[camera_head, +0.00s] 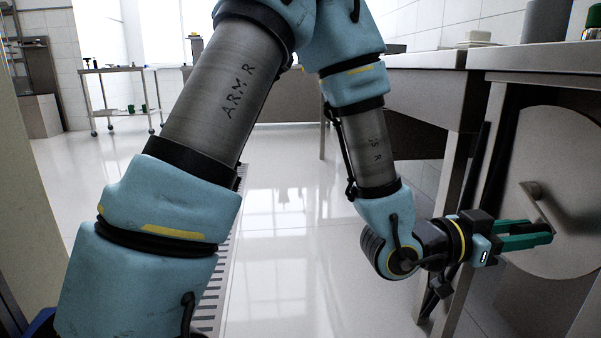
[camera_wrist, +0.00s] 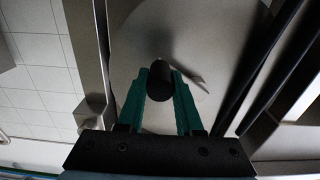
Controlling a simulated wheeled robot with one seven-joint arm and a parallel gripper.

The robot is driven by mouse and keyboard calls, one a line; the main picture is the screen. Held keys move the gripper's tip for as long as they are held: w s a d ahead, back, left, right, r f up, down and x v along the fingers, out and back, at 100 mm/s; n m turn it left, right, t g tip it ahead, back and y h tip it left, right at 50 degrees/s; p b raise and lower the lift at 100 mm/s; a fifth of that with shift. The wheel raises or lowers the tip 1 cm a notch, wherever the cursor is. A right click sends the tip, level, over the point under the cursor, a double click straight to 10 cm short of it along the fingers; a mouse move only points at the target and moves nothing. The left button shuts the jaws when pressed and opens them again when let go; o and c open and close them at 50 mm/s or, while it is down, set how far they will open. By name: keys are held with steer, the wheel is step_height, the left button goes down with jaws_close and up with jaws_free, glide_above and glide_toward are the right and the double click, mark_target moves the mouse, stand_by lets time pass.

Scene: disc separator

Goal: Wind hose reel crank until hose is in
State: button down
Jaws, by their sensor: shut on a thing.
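The hose reel shows as a large round pale metal disc (camera_head: 565,150) under the counter at the right; it fills the upper middle of the wrist view (camera_wrist: 205,35). A crank arm (camera_head: 538,204) stands out on its face, and a dark rounded handle (camera_wrist: 158,82) shows in the wrist view. My gripper (camera_head: 550,233), with green fingers, reaches the disc's lower left. In the wrist view, my gripper (camera_wrist: 159,76) has one finger on each side of the handle and is shut on it. I cannot make out the hose.
Steel counters (camera_head: 535,57) run along the right, with a table leg (camera_head: 470,210) close to my wrist. A trolley (camera_head: 120,95) stands at the back left. The glossy floor (camera_head: 285,230) in the middle is clear, with a drain grate beside my arm.

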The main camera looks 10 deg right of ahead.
steer(key=shift+s+r+p, duration=0.15)
steer(key=shift+s+r, duration=0.1)
steer(key=shift+r, duration=0.2)
steer(key=shift+s+r+p, duration=0.15)
steer(key=shift+s+r, duration=0.05)
steer(key=shift+r, duration=0.25)
step_height(320, 180, up, 3)
steer(key=shift+s+p, duration=0.1)
steer(key=shift+p, duration=1.1)
steer(key=r+p, duration=0.1)
steer(key=w+r+p, duration=0.1)
steer(key=r, duration=0.1)
steer(key=shift+w, duration=0.2)
steer(key=w+r+p, duration=0.2)
steer(key=w, duration=0.1)
steer(key=w+r+p, duration=0.1)
steer(key=p, duration=0.1)
steer(key=shift+w+d, duration=0.15)
steer(key=shift+w, duration=0.2)
steer(key=c, duration=1.6)
jaws_free()
